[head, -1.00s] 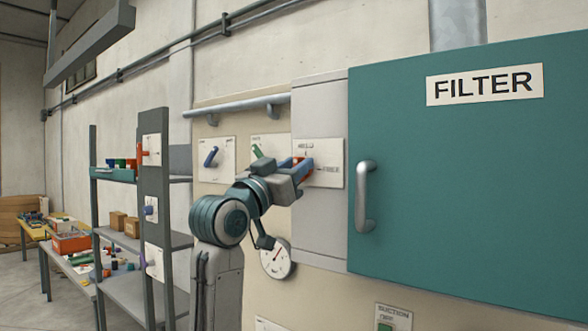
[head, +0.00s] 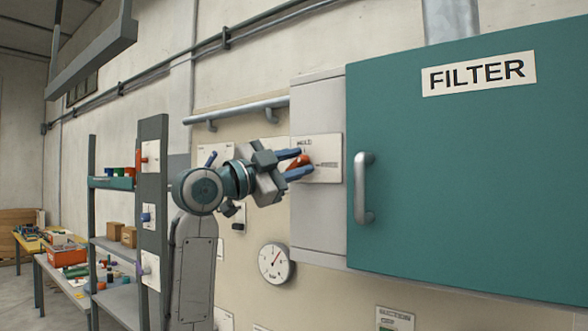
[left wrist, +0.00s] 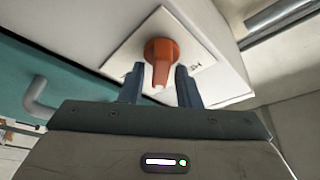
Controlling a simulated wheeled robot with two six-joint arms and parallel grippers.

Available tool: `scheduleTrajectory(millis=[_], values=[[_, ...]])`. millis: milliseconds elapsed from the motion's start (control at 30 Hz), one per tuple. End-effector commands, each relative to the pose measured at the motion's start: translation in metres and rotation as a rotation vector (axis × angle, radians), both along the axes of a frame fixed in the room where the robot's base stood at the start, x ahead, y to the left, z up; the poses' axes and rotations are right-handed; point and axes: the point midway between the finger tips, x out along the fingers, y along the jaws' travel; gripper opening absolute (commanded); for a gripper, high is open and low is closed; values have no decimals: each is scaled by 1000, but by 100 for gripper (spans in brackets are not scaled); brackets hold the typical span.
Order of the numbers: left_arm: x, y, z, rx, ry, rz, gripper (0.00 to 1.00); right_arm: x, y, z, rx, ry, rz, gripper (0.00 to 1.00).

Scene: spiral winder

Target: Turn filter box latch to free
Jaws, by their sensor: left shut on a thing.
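The filter box latch is a red-orange knob (head: 302,162) on a white label plate (head: 327,150), on the grey side of the filter box (head: 318,225). The plate has a word at its top and one at its right, too small to read surely. My left gripper (head: 295,164) reaches it from the left, its blue fingers shut on the knob from above and below. In the left wrist view the knob (left wrist: 162,52) sits between the two fingertips (left wrist: 160,84), its narrow pale-tipped end pointing toward the gripper. My right gripper is not in view.
The teal filter door (head: 455,180) has a grey handle (head: 364,188) just right of the plate. A pipe rail (head: 240,110) runs above the arm, and a dial gauge (head: 275,262) is below. A shelf rack (head: 152,215) stands left of my arm.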

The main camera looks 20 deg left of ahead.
Motion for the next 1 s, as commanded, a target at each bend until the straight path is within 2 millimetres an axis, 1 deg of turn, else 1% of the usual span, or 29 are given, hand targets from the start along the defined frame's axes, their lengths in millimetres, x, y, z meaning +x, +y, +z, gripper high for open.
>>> scheduleTrajectory(millis=[300,600,800,1000], values=[[0,-1,-2,280,-99,-1,7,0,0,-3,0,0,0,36],[0,-1,-3,500,-179,-2,7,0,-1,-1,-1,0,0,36],[0,-2,-4,594,-213,-2,7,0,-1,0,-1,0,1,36],[0,-2,-5,646,-233,-1,7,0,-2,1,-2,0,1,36]])
